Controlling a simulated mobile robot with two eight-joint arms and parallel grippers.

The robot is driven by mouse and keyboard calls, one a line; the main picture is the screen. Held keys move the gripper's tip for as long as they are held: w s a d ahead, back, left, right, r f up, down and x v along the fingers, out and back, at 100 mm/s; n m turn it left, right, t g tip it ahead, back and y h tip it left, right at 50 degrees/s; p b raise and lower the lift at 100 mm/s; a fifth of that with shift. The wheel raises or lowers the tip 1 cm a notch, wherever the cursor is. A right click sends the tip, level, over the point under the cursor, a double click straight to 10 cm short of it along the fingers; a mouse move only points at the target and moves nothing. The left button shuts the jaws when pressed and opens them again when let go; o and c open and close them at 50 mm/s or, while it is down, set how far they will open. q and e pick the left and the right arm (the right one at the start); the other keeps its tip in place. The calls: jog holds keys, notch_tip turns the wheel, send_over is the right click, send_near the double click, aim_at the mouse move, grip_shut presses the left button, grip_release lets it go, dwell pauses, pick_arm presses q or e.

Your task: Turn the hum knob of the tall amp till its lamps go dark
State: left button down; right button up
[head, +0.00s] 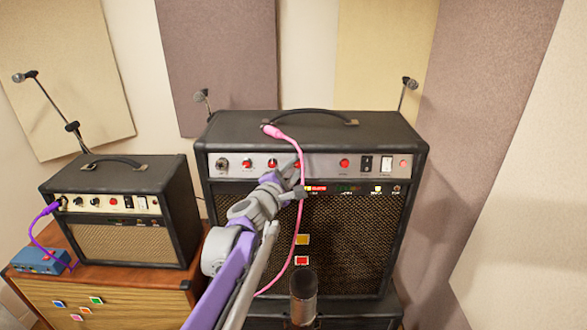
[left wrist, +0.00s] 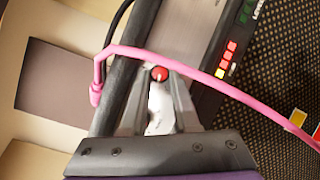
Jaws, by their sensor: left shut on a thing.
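The tall amp (head: 230,135) stands at centre with a silver control panel (head: 325,163). My left gripper (head: 296,172) is at that panel, shut on a red-capped knob (left wrist: 159,74), which shows between its fingertips in the left wrist view. The knob's label is hidden, so I cannot read it. Just below the panel a row of lamps (head: 316,188) glows red; in the left wrist view the lamps (left wrist: 228,56) show red, orange and yellow. A green lamp strip (left wrist: 247,11) lies beyond them. My right gripper is not in view.
A pink cable (head: 299,235) runs from the amp's top down past my left gripper, crossing close to the fingers. A microphone (head: 303,297) stands in front. A smaller amp (head: 125,208) and a blue box (head: 40,261) sit on a wooden cabinet (head: 120,285) at left.

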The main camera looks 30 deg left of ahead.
pick_arm(q)
jog(key=shift+r+m+g+h+p, duration=0.2)
jog(key=shift+m+g+p, duration=0.15)
jog(key=shift+m, duration=0.65)
jog(key=shift+r+m+g+h+p, duration=0.1)
jog(key=shift+m+g+h+p, duration=0.25)
jog(key=shift+m, duration=0.65)
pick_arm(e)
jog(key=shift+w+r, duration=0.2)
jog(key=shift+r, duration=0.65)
pick_arm(q)
jog(key=c, duration=0.9)
grip_release()
jog(key=shift+s, duration=0.1)
